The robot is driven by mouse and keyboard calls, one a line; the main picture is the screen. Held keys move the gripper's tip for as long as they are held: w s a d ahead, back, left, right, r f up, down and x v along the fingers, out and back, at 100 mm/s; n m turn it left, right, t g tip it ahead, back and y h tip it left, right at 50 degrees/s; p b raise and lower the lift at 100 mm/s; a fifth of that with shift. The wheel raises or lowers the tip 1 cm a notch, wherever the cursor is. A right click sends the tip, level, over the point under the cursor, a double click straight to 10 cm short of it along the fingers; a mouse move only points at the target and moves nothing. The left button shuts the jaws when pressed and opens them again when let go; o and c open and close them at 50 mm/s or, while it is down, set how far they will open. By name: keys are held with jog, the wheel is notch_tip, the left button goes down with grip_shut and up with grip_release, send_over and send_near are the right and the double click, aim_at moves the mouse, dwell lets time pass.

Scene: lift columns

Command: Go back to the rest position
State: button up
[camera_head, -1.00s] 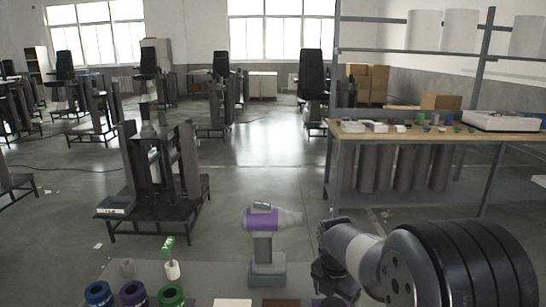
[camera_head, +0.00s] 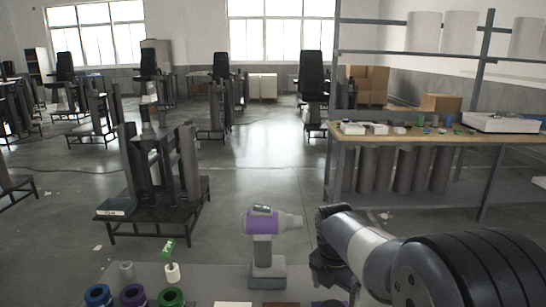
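My arm reaches in from the lower right in the head view, and its wrist end (camera_head: 335,245) hangs over the right part of the grey work surface (camera_head: 205,282). The fingertips of my gripper are hidden or too dark to make out, so I cannot tell whether it is open or shut. A purple and grey power drill (camera_head: 264,245) stands upright on the surface, just left of the wrist and apart from it.
Blue (camera_head: 98,295), purple (camera_head: 133,295) and green (camera_head: 171,297) rings lie at the front left. A white cup with a green-handled item (camera_head: 171,268) stands behind them. A lift column stand (camera_head: 155,190) and a workbench (camera_head: 430,137) are beyond.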

jog(key=f, duration=0.7)
jog(key=shift+w+d+f+b, duration=0.1)
jog(key=shift+w+d+b, duration=0.2)
jog(key=shift+d+b, duration=0.1)
notch_tip(320, 180, up, 12)
jog(key=w+m+g+y+p, duration=0.1)
jog(key=w+m+g+p, duration=0.1)
jog(key=m+p, duration=1.7)
jog(key=shift+f+m+g, duration=0.2)
jog(key=shift+m+g, duration=0.3)
jog(key=shift+m, duration=3.5)
jog(key=shift+w, duration=0.1)
